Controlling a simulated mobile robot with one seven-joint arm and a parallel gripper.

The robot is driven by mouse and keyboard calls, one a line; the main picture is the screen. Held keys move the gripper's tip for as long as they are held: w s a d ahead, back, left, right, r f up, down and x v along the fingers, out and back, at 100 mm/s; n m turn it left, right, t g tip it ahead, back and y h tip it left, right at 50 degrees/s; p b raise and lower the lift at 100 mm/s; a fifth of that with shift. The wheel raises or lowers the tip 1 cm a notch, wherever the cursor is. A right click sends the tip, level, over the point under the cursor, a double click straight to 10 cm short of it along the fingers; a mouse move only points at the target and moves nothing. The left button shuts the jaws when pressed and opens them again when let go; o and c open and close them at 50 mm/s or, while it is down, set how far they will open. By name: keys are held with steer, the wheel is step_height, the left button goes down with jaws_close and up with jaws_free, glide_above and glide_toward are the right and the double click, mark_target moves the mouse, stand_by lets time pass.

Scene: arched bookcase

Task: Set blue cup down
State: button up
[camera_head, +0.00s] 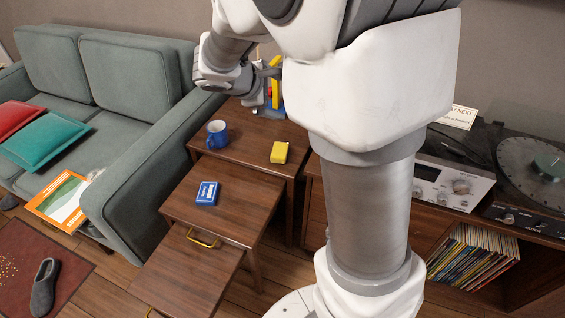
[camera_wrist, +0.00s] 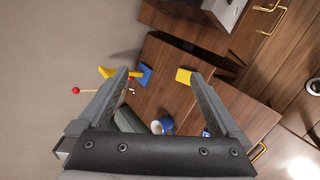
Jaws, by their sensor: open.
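The blue cup (camera_head: 217,134) stands upright on the tallest of the wooden nesting tables (camera_head: 242,158), near its left edge by the sofa arm. In the head view my arm's end is above the back of that table, behind the cup, and my fingers (camera_head: 272,85) are partly hidden there.
A yellow box (camera_head: 279,152) lies on the same table, right of the cup. A yellow and blue object (camera_head: 274,98) stands at its back, close to my gripper. A blue card box (camera_head: 207,193) lies on the lower table. The sofa (camera_head: 150,165) borders the left; a record cabinet (camera_head: 430,205) is right.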

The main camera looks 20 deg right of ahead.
steer(key=s+a+r+m+y, duration=0.1)
steer(key=s+a+m+y, duration=0.1)
steer(key=s, duration=0.6)
steer(key=s+a+r+m+y, duration=0.2)
steer(key=s+a+m+y, duration=0.1)
steer(key=s+m, duration=0.3)
steer(key=s+a+r+m+y, duration=0.2)
steer(key=s+a+m+y, duration=0.1)
steer(key=s, duration=0.8)
steer(key=shift+a+m, duration=0.4)
steer(key=shift+a, duration=0.2)
step_height(320, 180, up, 22)
steer(key=p, duration=2.1)
steer(key=shift+f+p, duration=0.15)
steer(key=shift+p, duration=0.2)
